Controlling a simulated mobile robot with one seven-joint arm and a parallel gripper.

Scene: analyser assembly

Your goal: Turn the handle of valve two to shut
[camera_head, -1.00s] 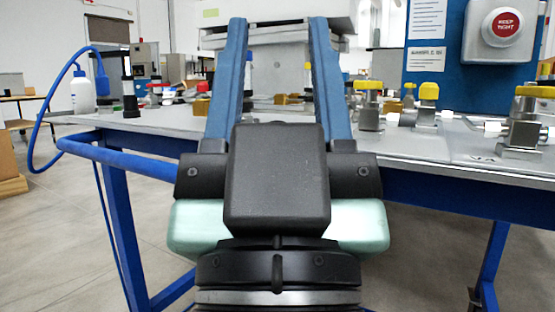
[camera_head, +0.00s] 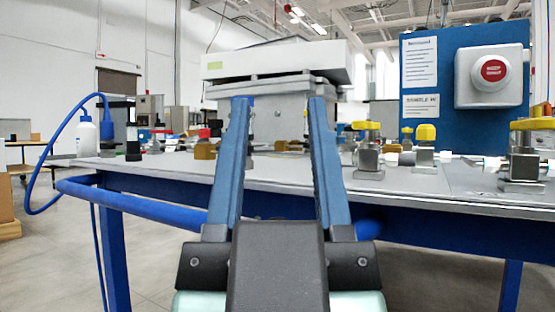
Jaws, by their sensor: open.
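Several valves with yellow handles stand on the right half of the grey bench top. One valve (camera_head: 368,160) with a flat yellow handle stands just right of my gripper. A smaller valve with a yellow knob (camera_head: 425,133) is right of it, and a large valve (camera_head: 522,160) with a wide yellow handle is at the right edge. I cannot tell from any label which is valve two. My gripper (camera_head: 278,100) is open and empty, its two blue fingers pointing forward over the bench's front edge. It is left of the valves and apart from them.
The grey bench (camera_head: 160,172) has a blue rail (camera_head: 130,200) along its front. A blue panel (camera_head: 440,90) with a red button (camera_head: 493,71) stands behind the valves. A white machine (camera_head: 275,63) is straight ahead. A wash bottle (camera_head: 86,137) and blue hose stand at the left.

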